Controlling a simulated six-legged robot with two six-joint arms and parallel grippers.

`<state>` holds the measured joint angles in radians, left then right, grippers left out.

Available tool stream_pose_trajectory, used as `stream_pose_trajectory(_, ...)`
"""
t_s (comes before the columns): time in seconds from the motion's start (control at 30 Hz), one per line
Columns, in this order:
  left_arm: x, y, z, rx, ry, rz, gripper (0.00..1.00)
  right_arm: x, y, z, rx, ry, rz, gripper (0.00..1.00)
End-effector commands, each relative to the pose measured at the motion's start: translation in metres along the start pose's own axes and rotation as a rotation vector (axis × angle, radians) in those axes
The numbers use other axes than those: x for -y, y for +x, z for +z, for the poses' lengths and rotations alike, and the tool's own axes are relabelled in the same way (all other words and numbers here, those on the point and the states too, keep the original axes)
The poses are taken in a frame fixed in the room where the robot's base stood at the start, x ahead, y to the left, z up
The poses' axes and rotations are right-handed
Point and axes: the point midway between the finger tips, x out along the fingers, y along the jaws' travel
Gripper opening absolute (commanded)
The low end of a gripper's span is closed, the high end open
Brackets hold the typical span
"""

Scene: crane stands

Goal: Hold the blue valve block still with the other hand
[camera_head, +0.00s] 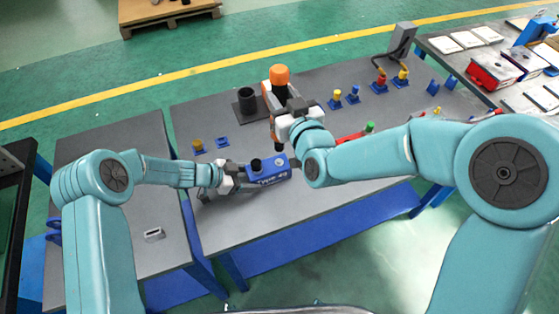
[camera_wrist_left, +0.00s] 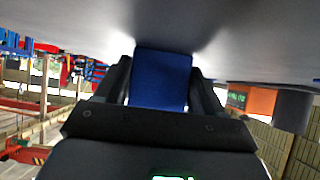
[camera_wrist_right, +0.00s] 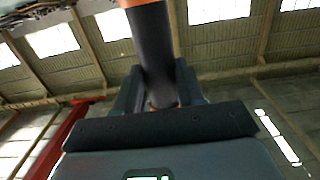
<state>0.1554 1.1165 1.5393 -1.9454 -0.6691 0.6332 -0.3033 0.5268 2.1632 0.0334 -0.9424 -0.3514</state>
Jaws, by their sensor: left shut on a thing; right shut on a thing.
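The blue valve block (camera_head: 268,177) lies on the grey table (camera_head: 225,225), with white "Type" lettering on its front and a black round fitting on top. My left gripper (camera_head: 238,182) is shut on the left end of the block. In the left wrist view the blue block (camera_wrist_left: 160,80) fills the space between the fingers. My right gripper (camera_head: 285,112) is shut on an orange and black tool (camera_head: 279,76), held upright above and behind the block. In the right wrist view the tool's dark shaft (camera_wrist_right: 152,50) sits between the fingers.
A black cup-shaped holder (camera_head: 247,100) stands behind the block. A red part with a green end (camera_head: 369,128) lies beyond my right forearm. The table's front is clear.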

Motion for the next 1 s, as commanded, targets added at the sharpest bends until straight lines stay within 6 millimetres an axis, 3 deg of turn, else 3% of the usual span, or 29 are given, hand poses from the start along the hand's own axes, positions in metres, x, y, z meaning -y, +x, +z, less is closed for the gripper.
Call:
stream_pose_trajectory(0.37,0.001,-0.001,0.001,0.001,-0.002,-0.003,0.27,0.000,0.001,0.000,-0.007,-0.001,0.001,0.00)
stream_pose_trajectory(1.0,0.001,-0.001,0.001,0.002,-0.002,-0.003,0.27,-0.001,0.004,0.043,-0.008,0.000,0.001,0.00)
